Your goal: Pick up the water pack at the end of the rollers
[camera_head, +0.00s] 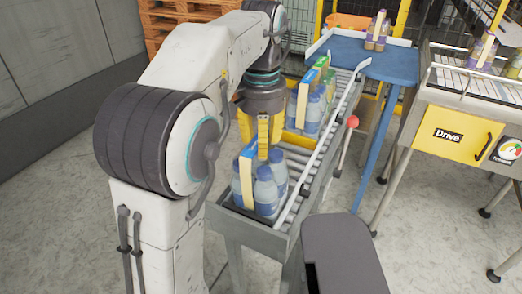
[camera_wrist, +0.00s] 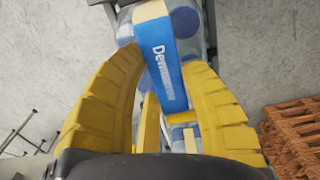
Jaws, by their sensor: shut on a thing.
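The water pack (camera_head: 267,192) has blue-capped bottles and a blue and yellow carton band. It stands upright at the near end of the roller conveyor (camera_head: 250,226). My gripper (camera_head: 263,146) is directly above it with its yellow fingers at the top of the band. In the wrist view the fingers of my gripper (camera_wrist: 167,72) lie on both sides of the blue band of the water pack (camera_wrist: 156,32), and they are shut on it. Part of the pack is hidden behind the fingers.
A red ball knob (camera_head: 352,121) sticks out at the conveyor's right side. A blue table (camera_head: 375,62) and a yellow "Drive" panel (camera_head: 452,136) are behind right. Wooden pallets (camera_head: 165,22) stand at the back.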

